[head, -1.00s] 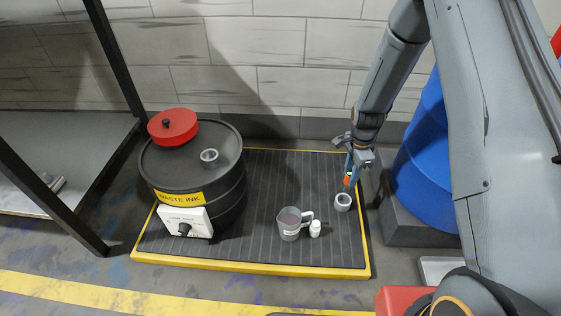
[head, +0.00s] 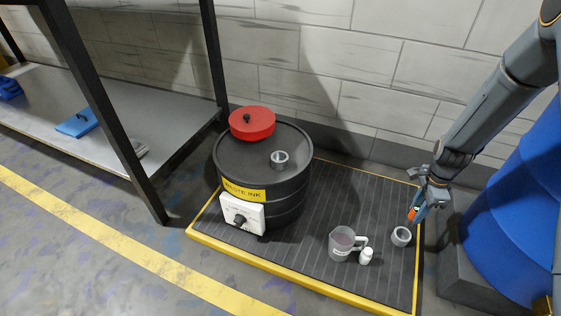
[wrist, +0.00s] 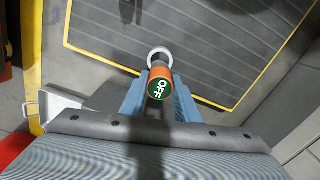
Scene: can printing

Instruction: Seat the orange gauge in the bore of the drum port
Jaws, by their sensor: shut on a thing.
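The orange gauge (head: 412,213) is held in my gripper (head: 420,208) above the right end of the ribbed platform. In the wrist view my gripper (wrist: 160,97) has its blue fingers on either side of the gauge (wrist: 159,80), whose green end reads OFF. A grey ring (head: 401,237) stands on the platform just below the gauge; in the wrist view the ring (wrist: 160,54) shows beyond the gauge. The drum port (head: 279,159) is a grey collar on top of the black drum (head: 290,190), well to the left of my gripper.
A red lid (head: 252,124) lies on the drum top behind the port. A grey jug (head: 342,243) and a small white bottle (head: 366,257) stand on the platform (head: 330,195). A blue barrel (head: 515,220) is at the right, a shelf (head: 100,105) at the left.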

